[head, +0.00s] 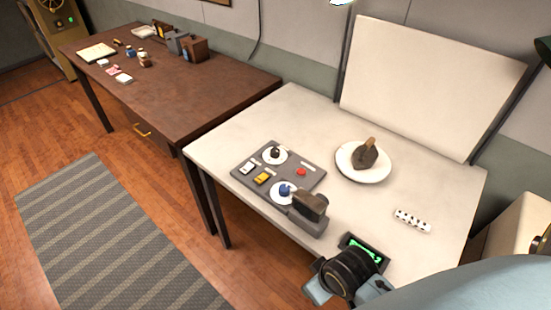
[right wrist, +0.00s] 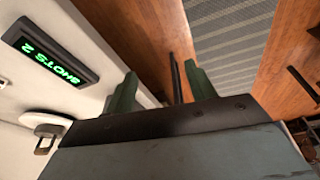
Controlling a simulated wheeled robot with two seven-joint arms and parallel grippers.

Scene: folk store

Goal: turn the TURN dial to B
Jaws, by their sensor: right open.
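A dark grey control panel (head: 262,190) lies on the pale table in the head view. It carries a round white dial plate with a dark knob (head: 275,152) at the back and another with a blue knob (head: 285,190) at the front. The lettering is too small to read, so I cannot tell which is the TURN dial. My right gripper (head: 345,282) is at the table's front edge, to the right of the panel and apart from it. In the right wrist view its two green-grey fingers (right wrist: 162,90) are spread and empty. My left gripper is not in view.
The panel also has small switches and a red button (head: 301,171). A dark block-shaped device (head: 311,206) stands at its front right corner. A green-lit display reading SHOTS 2 (right wrist: 48,62) is near my right gripper. A white plate (head: 345,174) holds a brown-handled object.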

